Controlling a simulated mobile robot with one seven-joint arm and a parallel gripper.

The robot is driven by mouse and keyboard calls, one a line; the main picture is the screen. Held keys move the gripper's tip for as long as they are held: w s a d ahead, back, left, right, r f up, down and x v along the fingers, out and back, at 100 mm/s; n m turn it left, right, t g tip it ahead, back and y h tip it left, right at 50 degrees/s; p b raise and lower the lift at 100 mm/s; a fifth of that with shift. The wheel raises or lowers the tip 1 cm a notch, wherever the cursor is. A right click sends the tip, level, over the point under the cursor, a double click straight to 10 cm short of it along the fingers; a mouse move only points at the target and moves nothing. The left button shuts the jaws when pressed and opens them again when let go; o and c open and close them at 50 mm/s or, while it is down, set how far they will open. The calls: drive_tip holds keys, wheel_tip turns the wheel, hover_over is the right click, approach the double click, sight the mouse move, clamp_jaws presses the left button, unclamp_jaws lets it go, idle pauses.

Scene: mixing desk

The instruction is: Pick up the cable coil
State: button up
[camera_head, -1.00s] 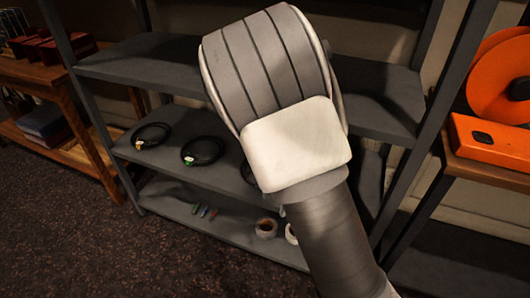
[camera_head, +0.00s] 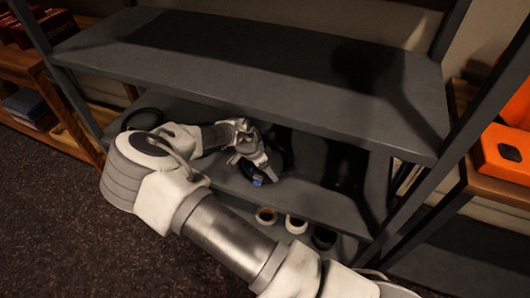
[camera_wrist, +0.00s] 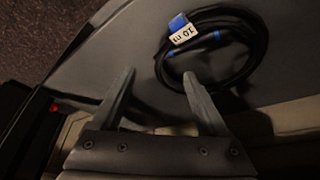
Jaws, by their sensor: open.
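A black cable coil (camera_head: 277,163) with a blue tag lies on the middle shelf in the head view, partly hidden by my gripper (camera_head: 250,161). In the wrist view the coil (camera_wrist: 260,48) shows as a full ring with a blue band and a white label that seems to read 10 m. My gripper (camera_wrist: 158,74) is open, its two fingers apart with nothing between them. The right fingertip appears close to the coil's lower left edge. I cannot tell whether it touches. Another dark coil (camera_head: 143,119) shows at the left of the same shelf, partly behind my arm.
The upper shelf board (camera_head: 250,65) is bare and lies above my forearm and gripper. Tape rolls (camera_head: 296,224) stand on the lowest shelf. A grey post stands at the right, with an orange case (camera_head: 503,152) on a wooden unit beyond it.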

sight(259, 176)
drive_tip(key=shift+w+f, duration=0.15)
drive_tip(key=shift+w, duration=0.3)
drive_tip(key=b+x, duration=0.2)
drive_tip(key=x, duration=0.5)
drive_tip(key=shift+d+f, duration=0.1)
drive_tip(key=shift+f, duration=0.05)
clamp_jaws()
drive_tip(key=shift+w, duration=0.15)
idle(0.8)
